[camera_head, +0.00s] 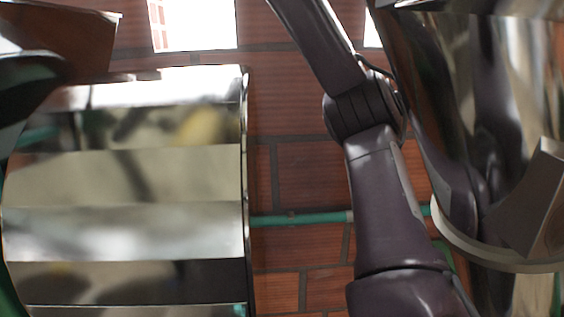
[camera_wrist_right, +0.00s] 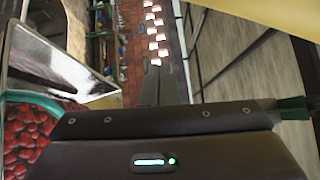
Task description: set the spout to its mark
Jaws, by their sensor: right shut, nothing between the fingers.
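In the right wrist view, a shiny metal chute (camera_wrist_right: 62,66), which looks like the spout, is at the upper left, its lip above a container of red coffee cherries (camera_wrist_right: 28,135). I cannot make out a mark. My right gripper (camera_wrist_right: 152,75) shows in the middle of that view, its narrow dark fingers together and empty, to the right of the chute and apart from it in the picture. In the head view my right arm crosses the middle and leaves at the top, so its gripper is out of that frame. My left gripper is not in view.
In the head view, a stepped shiny metal body (camera_head: 125,180) fills the left and a large polished metal vessel (camera_head: 480,90) the right. Between them are a brick wall (camera_head: 300,165) and a green pipe (camera_head: 300,219). The wrist view shows a green container rim (camera_wrist_right: 35,97).

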